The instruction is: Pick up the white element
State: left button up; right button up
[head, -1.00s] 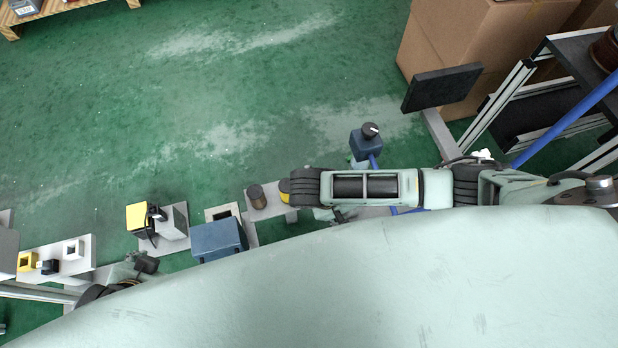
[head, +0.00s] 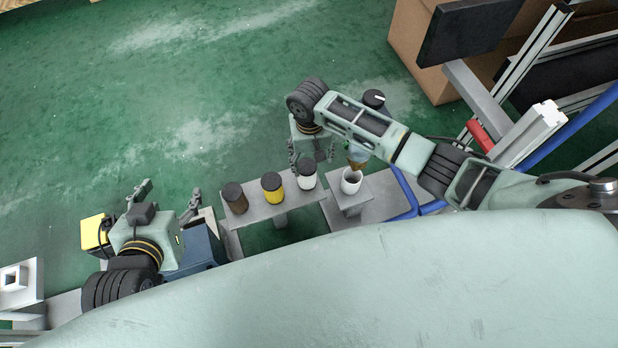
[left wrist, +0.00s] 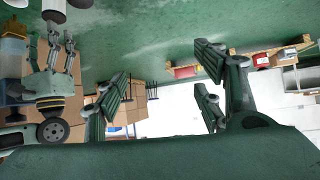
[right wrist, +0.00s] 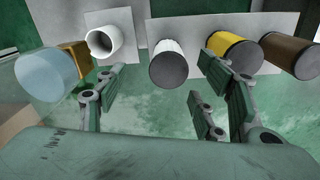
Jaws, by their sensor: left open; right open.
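The white element (head: 307,177), a white cylinder with a dark end, stands on a grey stand beside a yellow one (head: 272,188) and a brown one (head: 234,198). My right gripper (head: 312,158) is open beside the white element, on its far side in the head view. In the right wrist view the white element (right wrist: 167,60) shows ahead, between the directions of the two spread fingers (right wrist: 162,88); nothing is gripped. My left gripper (head: 168,194) is open and empty near the blue box (head: 203,243). The left wrist view shows its spread fingers (left wrist: 160,75).
An open white cup (head: 351,183) stands on a separate stand to the right; it also shows in the right wrist view (right wrist: 104,40). A yellow block (head: 95,232) is near my left gripper. Cardboard boxes (head: 410,45) stand at the upper right. The green floor beyond is clear.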

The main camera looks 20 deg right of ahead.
aim_at(308, 166)
jog(key=shift+w+f, duration=0.45)
notch_tip(308, 166, down, 2)
jog(key=shift+w+a+f+b, duration=0.15)
jog(key=shift+f+b, duration=0.1)
jog(key=shift+b, duration=0.55)
notch_tip(308, 166, down, 2)
jog(key=shift+w+a+f+b, duration=0.1)
jog(key=shift+b, duration=0.7)
notch_tip(308, 166, down, 3)
jog(key=shift+r+b, duration=0.2)
jog(key=shift+b, duration=0.55)
jog(key=shift+f, duration=0.1)
pick_arm(q)
jog(key=w+d+r+t+h, duration=0.1)
jog(key=d+r+t+h, duration=0.1)
jog(key=r+t, duration=0.4)
jog(key=w+d+r+t+h, duration=0.1)
jog(key=r+t, duration=0.5)
jog(key=r, duration=0.8)
jog(key=shift+w+d+h, duration=0.35)
jog(key=shift+w+h, duration=0.25)
jog(key=shift+w, duration=0.15)
pick_arm(e)
jog(key=shift+c, duration=0.7)
jog(key=c, duration=1.1)
